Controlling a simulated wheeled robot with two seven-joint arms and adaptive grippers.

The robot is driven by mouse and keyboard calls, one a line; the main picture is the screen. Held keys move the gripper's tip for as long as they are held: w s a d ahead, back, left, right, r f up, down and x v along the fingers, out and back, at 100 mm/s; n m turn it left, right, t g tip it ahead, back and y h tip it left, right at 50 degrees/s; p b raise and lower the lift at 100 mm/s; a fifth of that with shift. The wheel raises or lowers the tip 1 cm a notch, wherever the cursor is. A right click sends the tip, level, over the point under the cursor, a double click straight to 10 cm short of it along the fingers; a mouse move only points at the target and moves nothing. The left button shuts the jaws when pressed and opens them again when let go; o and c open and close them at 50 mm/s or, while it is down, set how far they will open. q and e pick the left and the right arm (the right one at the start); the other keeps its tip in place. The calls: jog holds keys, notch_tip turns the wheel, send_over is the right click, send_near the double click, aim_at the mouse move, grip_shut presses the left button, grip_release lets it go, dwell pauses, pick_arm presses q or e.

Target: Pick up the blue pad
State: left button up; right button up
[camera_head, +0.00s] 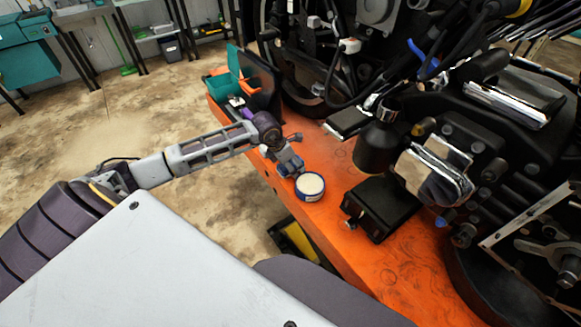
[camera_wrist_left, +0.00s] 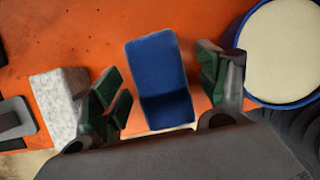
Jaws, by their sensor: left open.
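The blue pad (camera_wrist_left: 158,68) lies on the orange bench top in the left wrist view, a small block with rounded corners. My left gripper (camera_wrist_left: 164,88) is open, with one green-padded finger on each side of the pad and a gap to both. In the head view my left gripper (camera_head: 287,162) is low over the bench's near edge, beside a round tin; the pad is hard to make out there under the fingers. My right gripper is not in view.
The blue-rimmed tin with cream contents (camera_head: 311,184) stands close to the gripper; it also shows in the wrist view (camera_wrist_left: 288,48). A speckled pale block (camera_wrist_left: 58,100) is beside the left finger. A black box (camera_head: 382,206) and dark machinery (camera_head: 475,120) crowd the right. A teal-and-red organiser (camera_head: 225,82) stands behind.

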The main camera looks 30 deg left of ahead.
pick_arm(q)
jog(key=shift+f, duration=0.1)
dwell(0.4)
jog(key=c, duration=1.2)
jog(key=shift+r, duration=0.25)
notch_tip(320, 180, up, 10)
jog(key=shift+b, duration=0.35)
dwell(0.4)
